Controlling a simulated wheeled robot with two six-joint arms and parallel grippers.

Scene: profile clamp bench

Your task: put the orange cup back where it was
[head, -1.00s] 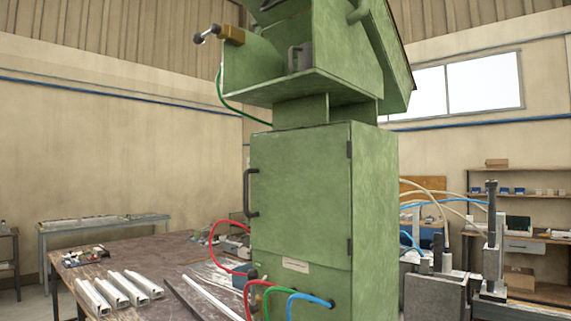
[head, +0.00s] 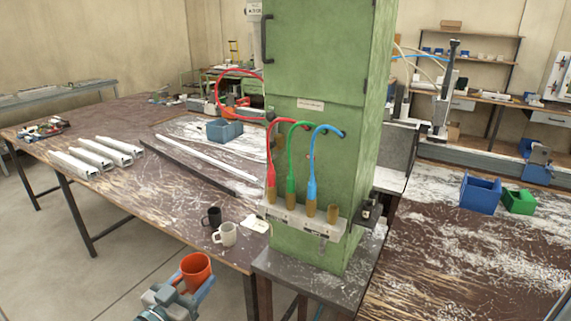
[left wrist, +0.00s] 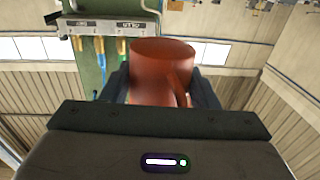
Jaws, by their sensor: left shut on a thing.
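The orange cup (head: 196,271) is held upright in my left gripper (head: 190,283), in front of the table's front edge and over the floor in the head view. In the left wrist view the orange cup (left wrist: 160,68) sits between the two dark fingers, its handle facing the camera. My right gripper is not in view.
The green machine cabinet (head: 316,150) with coloured hoses stands right of the mugs. Several white profiles (head: 95,155) and a blue box (head: 224,130) lie on the left table (head: 150,205). Blue (head: 480,192) and green bins (head: 519,201) stand on the right table.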

